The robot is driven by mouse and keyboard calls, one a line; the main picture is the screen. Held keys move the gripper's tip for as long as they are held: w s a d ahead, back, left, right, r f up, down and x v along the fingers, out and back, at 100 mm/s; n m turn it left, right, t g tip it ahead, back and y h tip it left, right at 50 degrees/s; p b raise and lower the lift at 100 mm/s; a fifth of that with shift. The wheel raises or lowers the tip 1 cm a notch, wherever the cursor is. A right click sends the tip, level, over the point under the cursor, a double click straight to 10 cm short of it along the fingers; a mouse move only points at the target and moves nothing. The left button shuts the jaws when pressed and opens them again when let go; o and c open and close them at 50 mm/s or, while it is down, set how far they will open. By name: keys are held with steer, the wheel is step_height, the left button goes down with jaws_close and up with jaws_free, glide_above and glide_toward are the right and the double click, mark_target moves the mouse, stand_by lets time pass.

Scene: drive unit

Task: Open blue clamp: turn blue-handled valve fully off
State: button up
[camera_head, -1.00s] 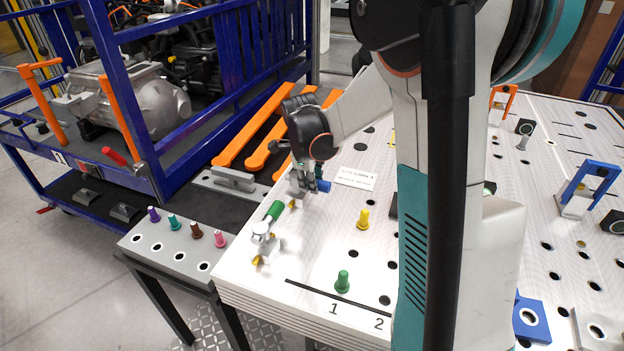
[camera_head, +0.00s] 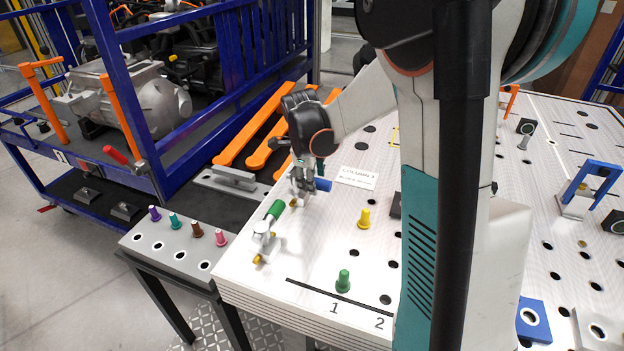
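The blue handle (camera_head: 322,185) of the clamp shows at the far left part of the white table, just right of my gripper's fingers. My gripper (camera_head: 303,192) points down at the clamp beside this handle. The clamp's metal body is mostly hidden behind the fingers. The fingers are too small and overlapped to tell whether they are open or touching the handle. A green-handled clamp (camera_head: 268,228) stands nearer, to the lower left of my gripper, with its green handle slanting up to the right.
Yellow (camera_head: 364,218) and green (camera_head: 343,281) pegs stand on the white perforated table (camera_head: 310,315). A small label (camera_head: 357,177) lies right of my gripper. A side stand (camera_head: 170,243) holds several coloured pegs. A blue cart (camera_head: 150,150) with orange bars is at left. My arm hides the table's middle.

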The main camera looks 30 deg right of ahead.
steer(key=v, duration=1.1)
